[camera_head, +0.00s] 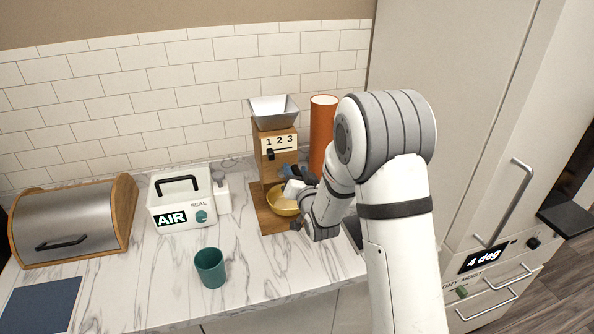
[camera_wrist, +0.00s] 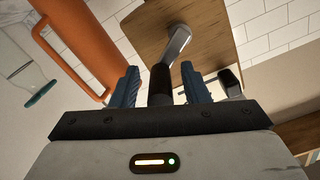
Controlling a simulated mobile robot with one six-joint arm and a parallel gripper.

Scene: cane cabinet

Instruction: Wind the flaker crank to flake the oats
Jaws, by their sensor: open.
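The flaker (camera_head: 262,155) is a wooden tower with a pale metal hopper (camera_head: 274,110) on top and a "1 2 3" dial with a black pointer. A yellow bowl (camera_head: 280,206) sits on its wooden base. My gripper (camera_wrist: 157,72) is at the flaker's right side, with blue fingers open. In the wrist view, the crank's black grip (camera_wrist: 160,86) stands between the two fingers, with a gap visible on each side. The grip joins a metal crank arm (camera_wrist: 178,43) against the wooden body. My arm hides the crank in the head view.
An orange cylinder (camera_head: 321,130) stands close behind my wrist, right of the flaker. A white AIR SEAL box (camera_head: 180,203), a teal cup (camera_head: 210,268) and a bread box (camera_head: 75,222) stand to the left. Bare marble counter (camera_head: 262,268) lies in front.

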